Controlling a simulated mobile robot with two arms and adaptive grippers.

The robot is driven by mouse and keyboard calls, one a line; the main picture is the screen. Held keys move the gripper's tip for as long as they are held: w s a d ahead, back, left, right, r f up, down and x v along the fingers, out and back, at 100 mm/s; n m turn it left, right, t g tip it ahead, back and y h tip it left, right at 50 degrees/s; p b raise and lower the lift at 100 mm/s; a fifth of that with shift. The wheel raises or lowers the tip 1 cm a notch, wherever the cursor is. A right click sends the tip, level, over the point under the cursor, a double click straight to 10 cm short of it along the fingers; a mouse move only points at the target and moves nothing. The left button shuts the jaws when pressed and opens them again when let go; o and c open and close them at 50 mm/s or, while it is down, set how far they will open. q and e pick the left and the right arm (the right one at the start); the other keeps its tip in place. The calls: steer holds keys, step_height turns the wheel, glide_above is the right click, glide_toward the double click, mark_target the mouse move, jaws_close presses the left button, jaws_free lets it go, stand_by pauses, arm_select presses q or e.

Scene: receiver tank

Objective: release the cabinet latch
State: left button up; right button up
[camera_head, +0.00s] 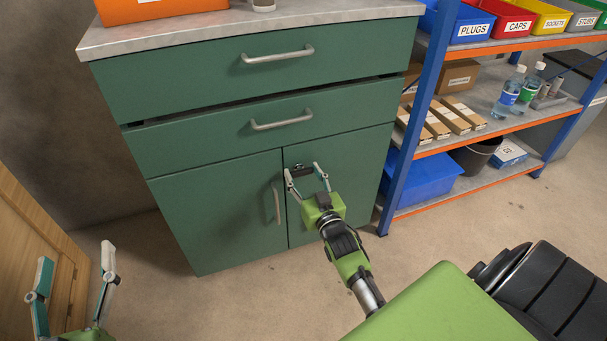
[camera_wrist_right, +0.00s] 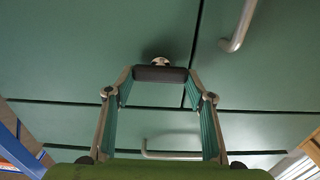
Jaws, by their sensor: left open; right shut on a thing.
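The green cabinet (camera_head: 225,225) has two drawers above two doors. The latch (camera_head: 303,170) is a small dark bar near the top of the right door. It also shows in the right wrist view as a dark bar (camera_wrist_right: 160,74) with a round metal piece behind it. My right gripper (camera_head: 306,176) is shut on the latch, with one fingertip at each end of the bar. My left gripper (camera_head: 76,258) is open and empty at the lower left, away from the cabinet.
Drawer handles (camera_head: 282,120) stick out above the latch, and a vertical handle (camera_head: 276,204) is on the left door. A blue and orange shelf (camera_head: 412,130) with bins and bottles stands right of the cabinet. A wooden piece (camera_head: 30,240) is at the left. Floor in front is clear.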

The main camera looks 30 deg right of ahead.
steer(key=o, duration=1.1)
steer(key=v, duration=1.2)
